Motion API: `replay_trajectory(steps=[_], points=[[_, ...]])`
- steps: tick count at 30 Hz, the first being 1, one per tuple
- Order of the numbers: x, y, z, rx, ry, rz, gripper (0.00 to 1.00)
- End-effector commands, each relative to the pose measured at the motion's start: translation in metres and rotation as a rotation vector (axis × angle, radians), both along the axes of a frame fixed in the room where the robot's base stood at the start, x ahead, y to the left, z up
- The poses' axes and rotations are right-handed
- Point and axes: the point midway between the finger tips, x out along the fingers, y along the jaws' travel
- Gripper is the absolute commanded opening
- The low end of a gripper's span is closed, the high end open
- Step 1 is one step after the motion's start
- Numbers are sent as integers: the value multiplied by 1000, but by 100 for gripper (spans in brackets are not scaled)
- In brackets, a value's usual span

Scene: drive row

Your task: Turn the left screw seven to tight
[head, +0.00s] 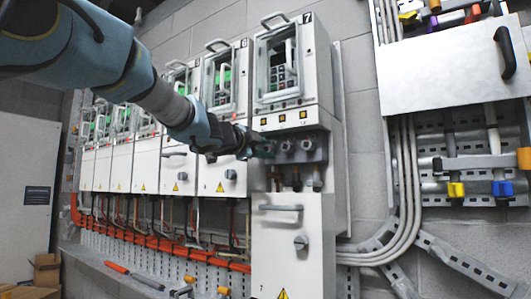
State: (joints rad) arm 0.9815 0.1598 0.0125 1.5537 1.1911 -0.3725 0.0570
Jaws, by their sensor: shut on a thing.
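Cabinet seven (292,62), marked with a 7, is the nearest and rightmost drive of the row. Below its upper front is a dark terminal block with three round grey screws side by side. The middle screw (287,147) and the right screw (307,145) show clearly. My gripper (264,148) reaches in from the left and is shut at the left screw, whose head is mostly hidden by the fingers. How far the screw is turned cannot be told.
A lower white door (287,240) with a handle is below the terminals. Cable stubs (296,180) hang between. More cabinets (216,150) run off to the left under my arm. A white panel (450,70) and grey conduits (400,190) are at the right. A tool (135,275) lies on the ledge.

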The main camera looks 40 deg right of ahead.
Motion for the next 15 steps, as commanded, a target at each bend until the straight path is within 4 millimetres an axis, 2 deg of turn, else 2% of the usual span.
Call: replay_trajectory(steps=[15], points=[[0, 0, -2, 112, -423, 0, 0]])
